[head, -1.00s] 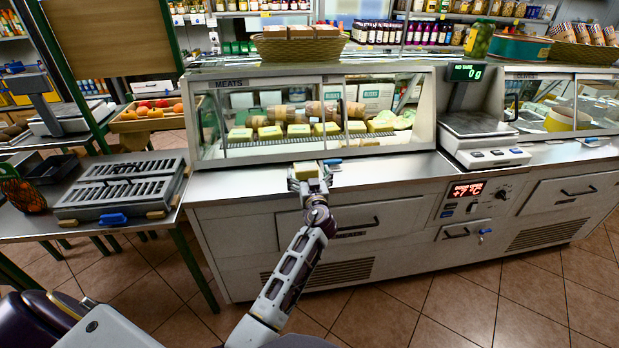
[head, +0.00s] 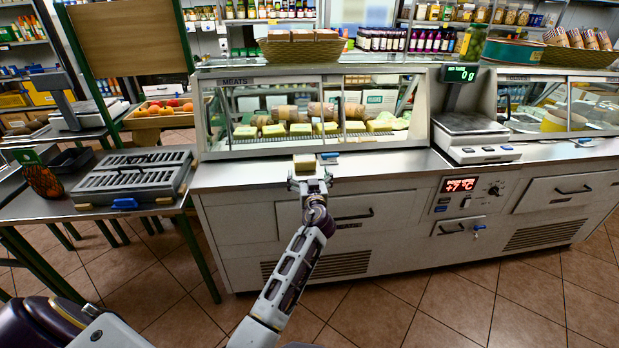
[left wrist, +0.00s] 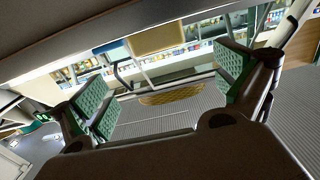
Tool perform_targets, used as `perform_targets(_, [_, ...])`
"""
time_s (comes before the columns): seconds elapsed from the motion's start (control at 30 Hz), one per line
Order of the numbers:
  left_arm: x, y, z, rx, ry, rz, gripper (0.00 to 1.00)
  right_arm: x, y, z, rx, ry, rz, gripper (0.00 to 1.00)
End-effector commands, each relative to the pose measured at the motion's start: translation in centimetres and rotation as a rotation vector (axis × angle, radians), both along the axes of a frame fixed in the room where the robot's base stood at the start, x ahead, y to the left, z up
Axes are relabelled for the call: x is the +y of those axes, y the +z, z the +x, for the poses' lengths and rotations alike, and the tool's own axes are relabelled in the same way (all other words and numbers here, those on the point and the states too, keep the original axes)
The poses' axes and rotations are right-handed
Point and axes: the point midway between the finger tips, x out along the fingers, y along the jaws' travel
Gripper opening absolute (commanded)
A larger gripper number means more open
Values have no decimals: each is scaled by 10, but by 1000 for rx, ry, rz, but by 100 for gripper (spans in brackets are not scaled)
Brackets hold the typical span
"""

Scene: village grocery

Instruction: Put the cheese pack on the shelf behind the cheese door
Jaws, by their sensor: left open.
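A small pale yellow cheese pack (head: 304,162) lies on the steel counter, in front of the glass case (head: 240,153). My left gripper (head: 309,181) is open at the counter's front edge, just on the near side of the pack. The pack appears to be beyond its fingertips, but contact is hard to judge. In the left wrist view the gripper's green-padded fingers (left wrist: 165,95) stand wide apart with nothing held between them. Glass panels front the case; no panel is readably marked as cheese. Several yellow packs (head: 325,128) lie on the shelf inside. My right gripper is out of view.
A small blue item (head: 330,156) sits just right of the pack. A scale (head: 483,150) stands farther right on the counter. A wicker basket (head: 301,50) is on top of the case. At left, a table holds a slotted grey unit (head: 135,182).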

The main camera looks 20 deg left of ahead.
Motion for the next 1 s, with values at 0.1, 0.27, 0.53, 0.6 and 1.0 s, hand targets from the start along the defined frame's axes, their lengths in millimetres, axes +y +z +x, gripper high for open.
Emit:
perform_targets(0.1, [0,0,0,0,0,0,99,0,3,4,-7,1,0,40])
perform_targets(0.27, [0,0,0,0,0,0,99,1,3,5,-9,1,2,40])
perform_targets(0.53, [0,0,0,1,0,0,99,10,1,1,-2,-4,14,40])
perform_targets(0.6, [0,-4,0,9,-2,0,99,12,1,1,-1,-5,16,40])
perform_targets(1.0, [-18,-149,-33,316,-97,-16,99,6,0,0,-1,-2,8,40])
